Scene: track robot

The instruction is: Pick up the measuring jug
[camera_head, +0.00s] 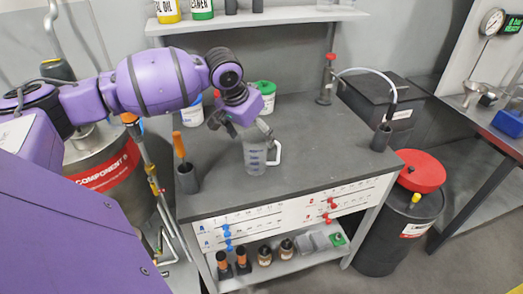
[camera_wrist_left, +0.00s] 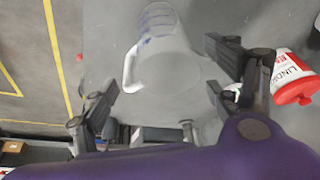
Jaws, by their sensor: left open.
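The measuring jug (camera_head: 256,158) is clear with blue markings and a white handle on its right side. It stands upright on the grey workbench (camera_head: 310,150). My left gripper (camera_head: 248,132) is above and around the jug's top in the head view, partly hiding its rim. In the left wrist view the jug (camera_wrist_left: 165,50) lies ahead, between the lines of the two spread fingers, with its handle to the left. The left gripper (camera_wrist_left: 165,85) is open and empty. I cannot tell whether a finger touches the jug. My right gripper is not in view.
A dark holder with an orange-handled tool (camera_head: 187,178) stands left of the jug. White tubs with a green lid (camera_head: 265,88) and a blue lid (camera_head: 192,112) stand behind it. A dark cup (camera_head: 381,138) is at the right. The bench right of the jug is clear.

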